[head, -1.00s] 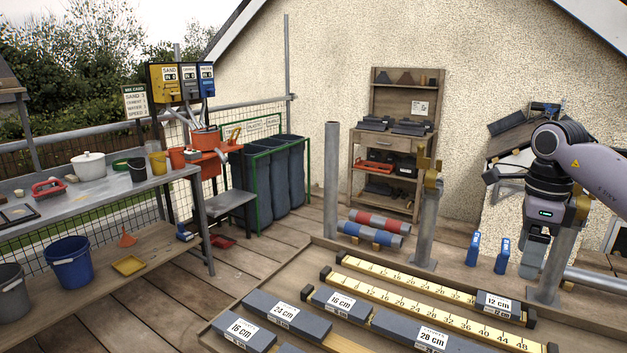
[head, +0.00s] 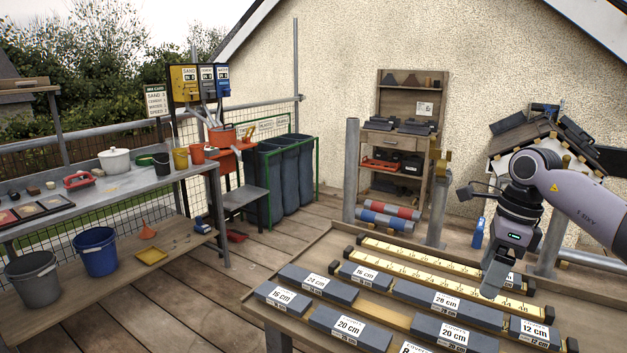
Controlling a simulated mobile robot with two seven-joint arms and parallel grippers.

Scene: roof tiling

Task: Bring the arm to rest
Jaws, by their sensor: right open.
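My right arm comes in from the right, and its gripper (head: 494,282) points down over the right part of the work table. The fingers are seen nearly edge-on, over the far yellow ruler strip (head: 420,263) and partly in front of the 12 cm block behind it. No block is seen held in it. My left gripper does not show.
The work table's wooden rim (head: 318,243) surrounds labelled grey blocks, such as the 28 cm block (head: 420,294) and the 24 cm block (head: 340,291). Grey posts (head: 351,170) stand behind it. A blue bottle-like tool (head: 478,233) stands near the arm.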

